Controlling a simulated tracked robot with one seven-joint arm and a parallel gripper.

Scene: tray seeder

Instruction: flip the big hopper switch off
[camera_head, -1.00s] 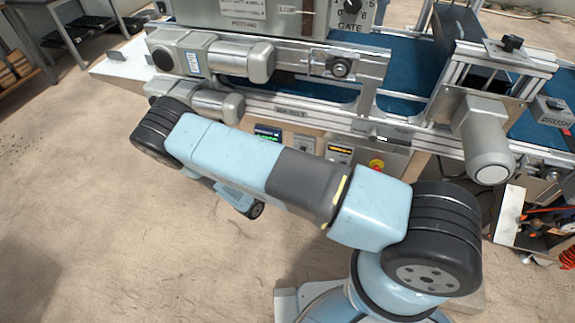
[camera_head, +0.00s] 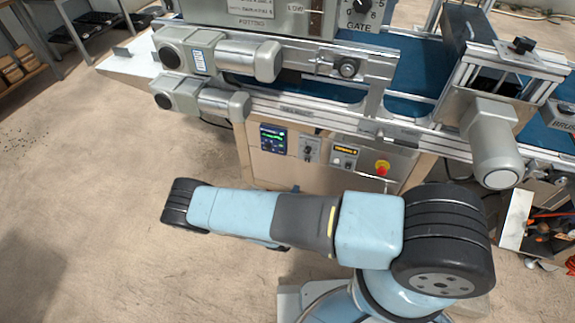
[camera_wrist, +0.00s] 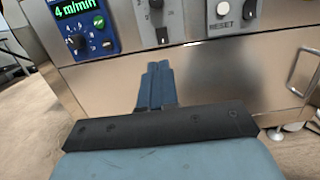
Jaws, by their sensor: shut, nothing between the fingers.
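No label readable here names the big hopper switch. A grey switch plate with a dark knob and a black lever-like part (camera_wrist: 157,20) is on the machine's front in the wrist view, its top cut off. It also shows as a small grey plate in the head view (camera_head: 309,148). My gripper (camera_wrist: 159,66) is shut and empty, its blue fingers pointing at the bare metal panel below this plate, apparently without touching the switch. In the head view my gripper is mostly hidden behind my arm. The hopper housing marked POTTING (camera_head: 265,18) is at the top.
Left of the plate is a blue speed controller (camera_wrist: 85,28) reading 4 m/min. Right of it is a RESET panel (camera_wrist: 225,22). A red stop button (camera_head: 382,168) sits further right. A metal handle (camera_wrist: 303,72) juts out. Open floor (camera_head: 90,200) lies left.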

